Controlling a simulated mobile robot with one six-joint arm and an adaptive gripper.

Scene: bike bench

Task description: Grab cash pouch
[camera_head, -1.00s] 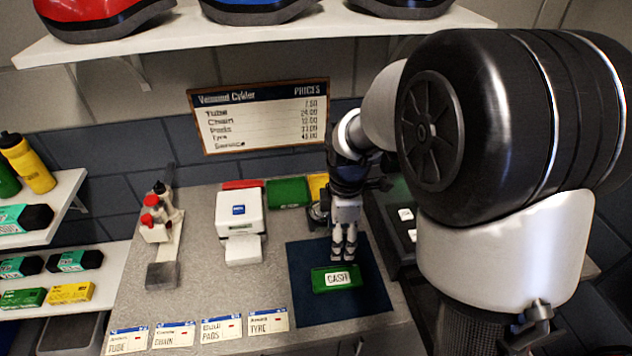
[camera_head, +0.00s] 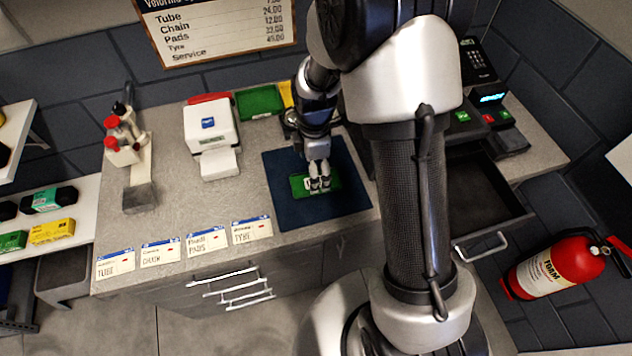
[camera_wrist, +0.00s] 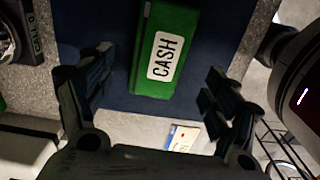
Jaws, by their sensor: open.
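The green cash pouch (camera_head: 330,184), with a white CASH label, lies on the dark blue mat (camera_head: 290,209) on the counter. My gripper (camera_head: 318,186) points down over the pouch and hides part of it and its label. In the wrist view the pouch (camera_wrist: 152,80) lies beyond and between the two spread fingers of my gripper (camera_wrist: 158,100). The fingers are open and empty. I cannot tell the exact height of the fingertips above the pouch.
An open drawer (camera_head: 480,200) is at the right. A red fire extinguisher (camera_head: 555,268) is beyond it.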

